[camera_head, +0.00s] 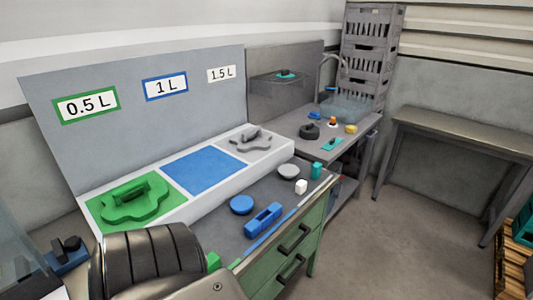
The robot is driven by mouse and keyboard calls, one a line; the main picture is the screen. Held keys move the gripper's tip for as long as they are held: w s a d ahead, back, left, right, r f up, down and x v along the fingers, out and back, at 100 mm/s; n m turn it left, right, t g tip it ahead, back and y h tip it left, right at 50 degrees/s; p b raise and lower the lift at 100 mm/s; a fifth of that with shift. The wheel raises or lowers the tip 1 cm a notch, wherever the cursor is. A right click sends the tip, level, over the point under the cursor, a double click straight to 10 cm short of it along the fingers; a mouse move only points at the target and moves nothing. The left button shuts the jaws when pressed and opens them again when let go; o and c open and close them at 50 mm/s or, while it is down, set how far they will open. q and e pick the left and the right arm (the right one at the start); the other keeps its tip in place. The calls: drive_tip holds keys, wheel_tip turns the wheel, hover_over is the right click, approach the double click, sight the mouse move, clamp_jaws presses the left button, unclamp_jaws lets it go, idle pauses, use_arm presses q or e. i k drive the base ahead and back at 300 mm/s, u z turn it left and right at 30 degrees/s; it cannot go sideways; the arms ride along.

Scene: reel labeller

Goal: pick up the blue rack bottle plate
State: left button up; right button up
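A blue block with a raised handle-like part (263,219) lies on the grey worktop near its front edge. A round blue disc (241,204) lies just left of it. I cannot tell for sure which blue piece is the rack bottle plate. A flat blue square (203,170) marks the middle of the raised white board, below the "1 L" sign (165,87). A wavy green plate with a handle (135,199) sits on the green square at left, and a similar grey one (256,140) sits at right. Neither gripper shows.
A grey disc (288,171), white cube (301,187) and teal block (316,170) lie on the worktop's right end. Green drawers (282,255) are below. A sink bench (350,139) with small items stands behind. A dark ribbed shape (150,262) blocks the lower left.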

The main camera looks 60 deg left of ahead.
sight(241, 204)
drive_tip(key=i, duration=2.55)
drive_tip(key=u, duration=3.6)
